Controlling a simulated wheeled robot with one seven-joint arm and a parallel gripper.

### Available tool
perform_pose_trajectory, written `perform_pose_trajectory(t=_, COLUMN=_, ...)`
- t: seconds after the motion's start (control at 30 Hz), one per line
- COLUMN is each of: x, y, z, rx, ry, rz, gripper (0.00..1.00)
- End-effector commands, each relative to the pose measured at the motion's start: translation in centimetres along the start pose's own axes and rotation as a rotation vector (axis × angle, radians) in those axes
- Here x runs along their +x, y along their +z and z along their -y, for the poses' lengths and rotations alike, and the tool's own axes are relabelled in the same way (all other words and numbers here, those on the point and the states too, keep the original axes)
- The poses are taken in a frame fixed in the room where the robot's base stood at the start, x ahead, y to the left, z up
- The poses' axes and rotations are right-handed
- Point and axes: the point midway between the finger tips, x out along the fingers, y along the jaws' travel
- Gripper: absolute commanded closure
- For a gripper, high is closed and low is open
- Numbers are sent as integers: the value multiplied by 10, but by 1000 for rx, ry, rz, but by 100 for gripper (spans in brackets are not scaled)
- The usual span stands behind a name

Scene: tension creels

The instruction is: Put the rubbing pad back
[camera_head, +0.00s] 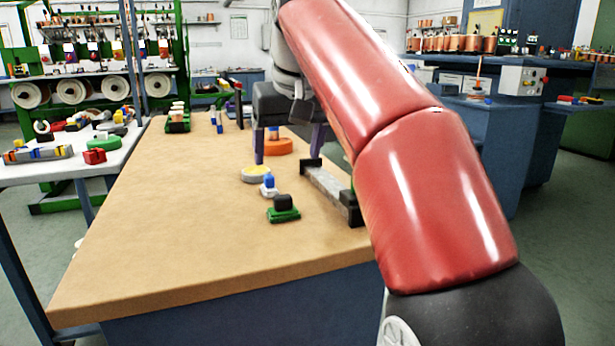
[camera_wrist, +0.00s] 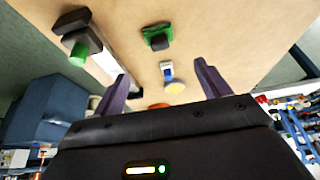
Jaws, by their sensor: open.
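My gripper (camera_head: 289,148) is open and empty over the far part of the wooden bench; its purple fingers also show in the wrist view (camera_wrist: 161,72). Between the fingers in the head view is an orange round piece (camera_head: 278,147), mostly hidden in the wrist view (camera_wrist: 158,105). Nearer are a yellow-topped disc (camera_head: 255,175), a small blue-and-white piece (camera_head: 269,187) and a green block with a dark top (camera_head: 283,214). I cannot tell which is the rubbing pad. The green block stands apart from my gripper, also seen in the wrist view (camera_wrist: 157,36).
A metal bar (camera_head: 327,187) with dark end blocks lies right of these pieces, partly behind my arm. A green rack (camera_head: 178,124) stands at the bench's far left. The left and front of the bench top (camera_head: 160,225) are clear. A cluttered white table (camera_head: 60,172) is left.

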Motion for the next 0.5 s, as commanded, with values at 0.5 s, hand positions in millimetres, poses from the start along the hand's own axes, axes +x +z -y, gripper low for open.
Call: perform_pose_trajectory(t=0.5, x=8, y=51, z=-44, rx=80, ry=-10, rz=-15, gripper=24)
